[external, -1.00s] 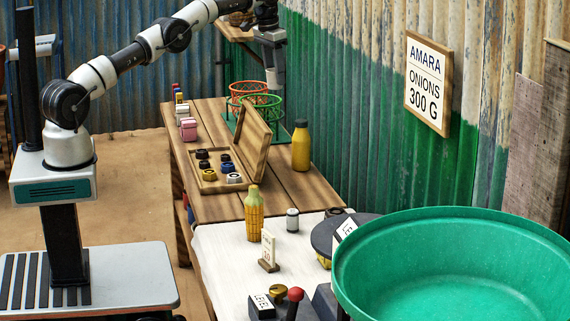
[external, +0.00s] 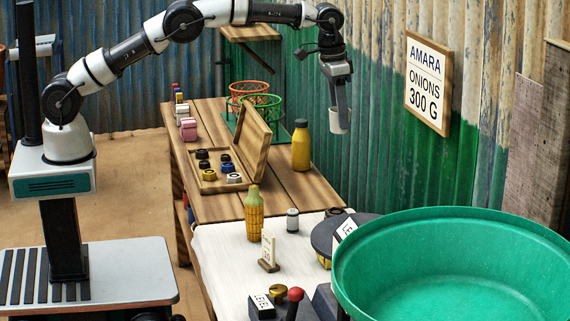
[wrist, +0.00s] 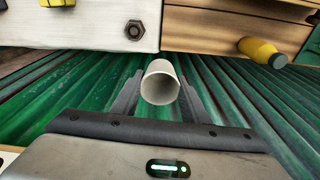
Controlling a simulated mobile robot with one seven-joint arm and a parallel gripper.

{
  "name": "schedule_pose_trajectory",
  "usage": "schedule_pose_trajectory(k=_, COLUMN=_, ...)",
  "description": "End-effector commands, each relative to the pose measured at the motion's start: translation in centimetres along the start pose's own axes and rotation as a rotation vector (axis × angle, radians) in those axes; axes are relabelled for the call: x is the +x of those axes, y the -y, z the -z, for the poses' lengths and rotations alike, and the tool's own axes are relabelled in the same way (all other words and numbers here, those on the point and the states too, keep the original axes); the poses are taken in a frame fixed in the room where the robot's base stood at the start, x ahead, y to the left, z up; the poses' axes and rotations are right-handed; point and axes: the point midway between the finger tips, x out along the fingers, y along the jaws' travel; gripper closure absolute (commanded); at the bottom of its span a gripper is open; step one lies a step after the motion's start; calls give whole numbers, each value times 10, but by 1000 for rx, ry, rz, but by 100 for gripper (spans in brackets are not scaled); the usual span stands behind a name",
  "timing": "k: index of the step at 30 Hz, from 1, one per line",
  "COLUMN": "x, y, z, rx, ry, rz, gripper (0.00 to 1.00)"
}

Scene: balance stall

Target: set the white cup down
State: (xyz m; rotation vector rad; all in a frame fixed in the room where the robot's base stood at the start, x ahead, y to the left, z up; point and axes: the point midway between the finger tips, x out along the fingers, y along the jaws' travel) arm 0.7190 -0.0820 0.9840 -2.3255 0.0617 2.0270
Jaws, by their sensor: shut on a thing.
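The white cup (external: 340,121) is held in the air by my gripper (external: 338,104), in front of the green corrugated wall and to the right of the yellow bottle in the external view. It hangs below the fingers and seems roughly upright. In the wrist view, the cup (wrist: 160,84) sits between the two fingers of my gripper (wrist: 158,92), with its round open mouth facing the camera. Nothing shows touching the cup from below.
A yellow bottle (external: 301,146) stands on the wooden table (external: 215,208), near an open wooden box (external: 251,150) and wire baskets (external: 262,108). A big green basin (external: 450,225) fills the front right.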

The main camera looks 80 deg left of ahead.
Motion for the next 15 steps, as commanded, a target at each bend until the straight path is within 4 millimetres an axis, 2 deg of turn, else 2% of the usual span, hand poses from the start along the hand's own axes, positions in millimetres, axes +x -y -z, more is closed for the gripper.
schedule_pose_trajectory(k=1, x=-3, y=-33, z=-5, rx=28, ry=0, rz=-3, gripper=81)
schedule_pose_trajectory(k=3, x=-5, y=-70, z=-13, rx=57, ry=-1, rz=-6, gripper=81)
schedule_pose_trajectory(k=8, x=-10, y=-153, z=-40, rx=120, ry=-3, rz=-15, gripper=81)
schedule_pose_trajectory(k=15, x=-20, y=-269, z=-102, rx=211, ry=-8, rz=-32, gripper=81)
